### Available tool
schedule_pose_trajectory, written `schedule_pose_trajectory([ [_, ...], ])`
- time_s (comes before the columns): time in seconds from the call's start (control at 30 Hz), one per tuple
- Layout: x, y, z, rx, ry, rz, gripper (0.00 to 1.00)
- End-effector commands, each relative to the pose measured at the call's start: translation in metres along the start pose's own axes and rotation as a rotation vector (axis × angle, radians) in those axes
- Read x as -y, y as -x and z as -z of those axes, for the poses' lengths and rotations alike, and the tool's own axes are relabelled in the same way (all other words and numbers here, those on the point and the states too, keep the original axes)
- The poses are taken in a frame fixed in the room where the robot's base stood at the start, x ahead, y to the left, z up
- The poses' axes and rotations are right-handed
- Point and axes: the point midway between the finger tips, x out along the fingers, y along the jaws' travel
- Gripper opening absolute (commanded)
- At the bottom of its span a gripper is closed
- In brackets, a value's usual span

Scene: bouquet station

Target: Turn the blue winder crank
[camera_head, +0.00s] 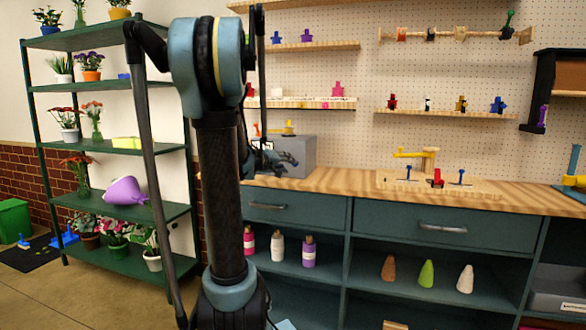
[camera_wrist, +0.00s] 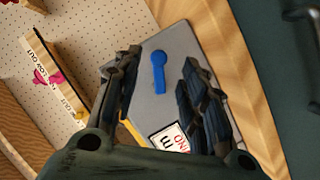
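The blue winder crank (camera_wrist: 159,74) is a small blue lever with a round end, on the face of a grey box (camera_wrist: 178,48). In the wrist view it lies between my gripper's (camera_wrist: 160,65) two dark fingers, which are spread apart with a gap on both sides. I cannot tell how far the fingertips are from the box face. In the head view my gripper (camera_head: 278,160) is in front of the grey box (camera_head: 300,152) on the counter, and the blue crank is hidden there. A partly covered white and red label (camera_wrist: 169,141) is on the box.
The wooden counter (camera_head: 340,182) runs right, with a board (camera_head: 400,184) bearing a yellow lever (camera_head: 412,154) and small red and blue pieces. A pegboard with shelves (camera_head: 445,113) stands behind. A green plant rack (camera_head: 110,88) is at left. Drawers (camera_head: 440,225) lie below the counter.

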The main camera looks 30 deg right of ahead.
Motion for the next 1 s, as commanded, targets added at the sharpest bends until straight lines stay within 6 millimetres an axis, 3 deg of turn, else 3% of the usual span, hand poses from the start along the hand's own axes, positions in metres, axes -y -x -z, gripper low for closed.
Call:
schedule_pose_trajectory([
  [0.3, -0.001, -0.044, 0.000, 0.001, -0.001, -0.001, 0.39],
  [0.5, 0.000, -0.062, 0.000, 0.001, 0.000, 0.000, 0.39],
  [0.93, 0.000, -0.068, 0.000, 0.000, 0.000, 0.000, 0.39],
  [0.97, 0.000, -0.068, 0.000, 0.000, 0.000, 0.000, 0.37],
  [1.0, 0.000, -0.068, 0.000, 0.000, 0.000, 0.000, 0.28],
])
